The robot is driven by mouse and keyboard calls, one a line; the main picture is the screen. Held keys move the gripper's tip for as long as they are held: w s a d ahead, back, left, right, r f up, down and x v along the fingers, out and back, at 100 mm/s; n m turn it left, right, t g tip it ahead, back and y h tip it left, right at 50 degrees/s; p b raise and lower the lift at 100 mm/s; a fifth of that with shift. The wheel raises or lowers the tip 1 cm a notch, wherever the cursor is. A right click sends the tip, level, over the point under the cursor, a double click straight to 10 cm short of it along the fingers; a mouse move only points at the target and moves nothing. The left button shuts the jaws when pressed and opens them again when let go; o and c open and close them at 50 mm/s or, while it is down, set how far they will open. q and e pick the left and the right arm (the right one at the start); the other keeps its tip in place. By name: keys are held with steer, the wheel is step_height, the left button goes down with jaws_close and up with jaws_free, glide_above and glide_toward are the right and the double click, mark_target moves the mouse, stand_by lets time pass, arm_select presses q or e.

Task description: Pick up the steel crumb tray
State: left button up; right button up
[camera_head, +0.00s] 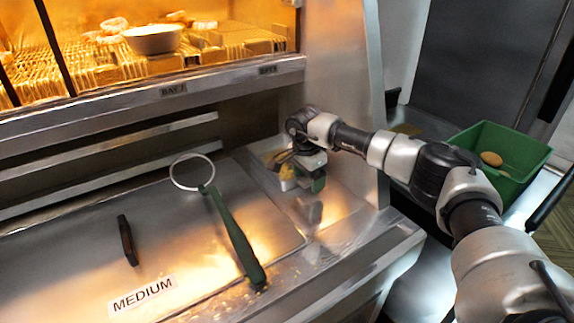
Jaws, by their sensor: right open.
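A small steel tray (284,182), which looks like the crumb tray, sits at the back right of the steel counter, against the upright side panel. Something yellowish shows in it. My right gripper (312,178) points down at the tray's right side, with its arm coming in from the right. Its jaws are open; a green piece shows at its tip. The gripper and wrist hide part of the tray, and I cannot tell whether they touch it. My left gripper is not in this view.
A ring-headed tool with a green handle (232,235) lies on the steel lid (70,250), left of the tray. A black handle (127,241) and a "MEDIUM" label (142,295) are on the lid. A lit food bay with a white bowl (152,39) is above. A green bin (522,160) stands right.

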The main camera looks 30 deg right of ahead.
steer(key=shift+c, duration=0.3)
steer(key=c, duration=1.2)
steer(key=shift+r, duration=0.1)
jaws_close()
steer(key=shift+r, duration=0.1)
